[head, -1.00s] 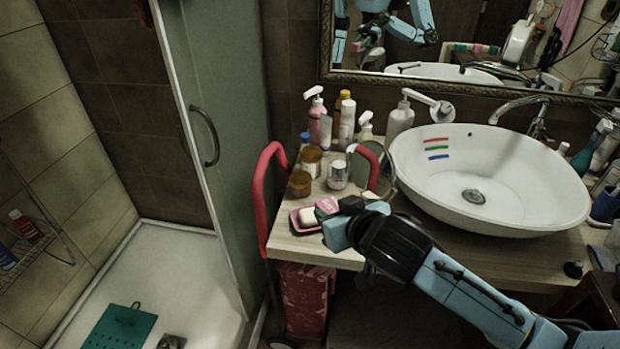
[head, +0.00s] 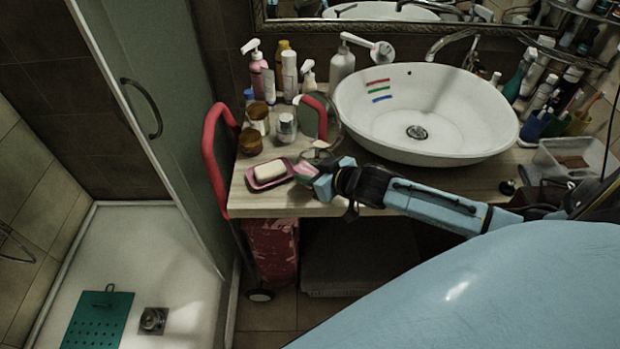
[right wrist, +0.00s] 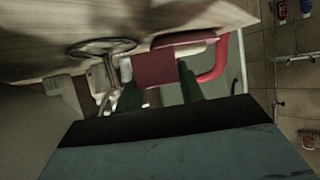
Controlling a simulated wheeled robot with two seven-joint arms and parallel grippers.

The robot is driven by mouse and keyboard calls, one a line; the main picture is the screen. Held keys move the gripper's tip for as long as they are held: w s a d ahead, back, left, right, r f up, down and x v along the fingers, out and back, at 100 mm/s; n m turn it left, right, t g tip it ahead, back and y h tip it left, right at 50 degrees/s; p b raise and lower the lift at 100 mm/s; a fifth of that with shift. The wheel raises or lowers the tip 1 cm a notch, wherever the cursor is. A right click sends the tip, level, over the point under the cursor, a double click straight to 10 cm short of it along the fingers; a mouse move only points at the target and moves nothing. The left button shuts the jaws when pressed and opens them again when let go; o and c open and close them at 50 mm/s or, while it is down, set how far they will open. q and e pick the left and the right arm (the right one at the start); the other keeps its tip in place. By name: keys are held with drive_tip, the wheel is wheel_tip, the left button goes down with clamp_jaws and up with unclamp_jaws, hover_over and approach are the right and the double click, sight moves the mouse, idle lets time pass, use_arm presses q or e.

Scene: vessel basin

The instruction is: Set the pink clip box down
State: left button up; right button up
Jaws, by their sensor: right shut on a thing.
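The pink clip box (head: 305,169) is small and mostly covered by my right gripper (head: 312,174) in the head view. In the right wrist view the box shows as a dull pink square (right wrist: 154,69) between two dark green fingers. My right gripper is shut on it, over the front left part of the wooden counter (head: 318,205), just right of the pink soap dish (head: 268,185). I cannot tell whether the box touches the counter. My left gripper is not in view.
A white soap (head: 270,170) lies in the dish. A round mirror (head: 328,118), jars and bottles stand behind the gripper. A white basin (head: 430,115) is to the right. A red cart handle (head: 212,160) rises at the counter's left edge. Bare counter lies in front of the gripper.

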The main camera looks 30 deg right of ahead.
drive_tip(key=shift+f, duration=1.4)
drive_tip(key=shift+f, duration=0.2)
drive_tip(key=o, duration=1)
drive_tip(key=shift+r, duration=0.15)
